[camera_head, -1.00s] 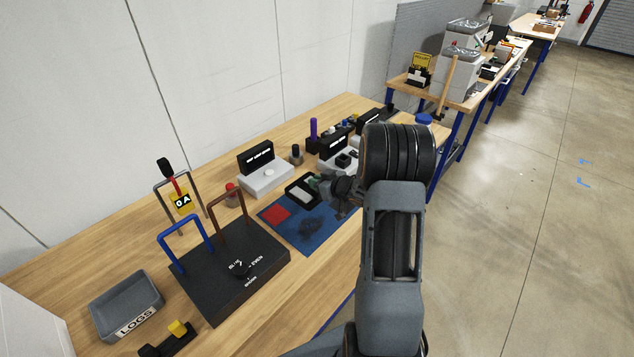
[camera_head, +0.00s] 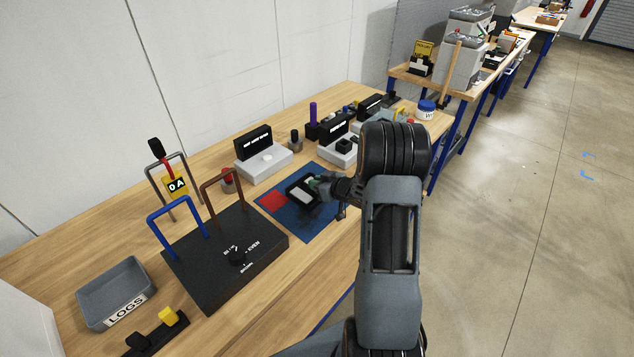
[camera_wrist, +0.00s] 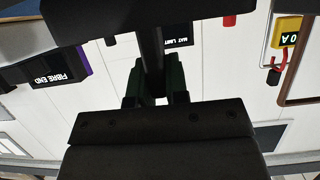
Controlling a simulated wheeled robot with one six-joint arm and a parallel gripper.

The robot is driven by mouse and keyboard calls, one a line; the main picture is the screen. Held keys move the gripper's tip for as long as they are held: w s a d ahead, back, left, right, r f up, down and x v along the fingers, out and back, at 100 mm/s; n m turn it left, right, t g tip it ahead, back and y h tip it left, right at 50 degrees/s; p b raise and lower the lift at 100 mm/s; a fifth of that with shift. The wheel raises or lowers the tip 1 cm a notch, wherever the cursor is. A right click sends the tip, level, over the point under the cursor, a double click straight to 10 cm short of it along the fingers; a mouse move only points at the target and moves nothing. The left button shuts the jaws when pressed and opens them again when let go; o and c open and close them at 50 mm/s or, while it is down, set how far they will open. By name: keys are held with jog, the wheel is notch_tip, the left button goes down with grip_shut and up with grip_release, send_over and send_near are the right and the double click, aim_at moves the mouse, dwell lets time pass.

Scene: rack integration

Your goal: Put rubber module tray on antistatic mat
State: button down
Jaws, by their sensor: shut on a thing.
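The rubber module tray (camera_head: 298,199), black with a pale inside, is in my gripper (camera_head: 320,185) over the antistatic mat. The blue antistatic mat (camera_head: 298,228) lies on the wooden bench and has a red patch at its left. A dark shadow falls on the mat close beside the tray. I cannot tell whether the tray touches the mat. In the wrist view my gripper (camera_wrist: 155,88) is shut on a dark upright part of the tray, and the tray's black body (camera_wrist: 110,14) crosses the top.
A black panel with blue and brown handles (camera_head: 232,262) stands left of the mat. White units with black labels (camera_head: 264,164) stand behind it. A grey LOGS bin (camera_head: 112,280) is at the far left. Bare bench lies along the front.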

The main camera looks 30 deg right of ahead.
jog(key=c, duration=1.1)
grip_release()
jog(key=shift+o, duration=0.2)
jog(key=shift+f, duration=0.1)
jog(key=shift+s, duration=0.1)
jog(key=b+v, duration=0.1)
jog(key=v, duration=1.2)
jog(key=shift+s+d, duration=0.2)
jog(key=shift+d, duration=0.05)
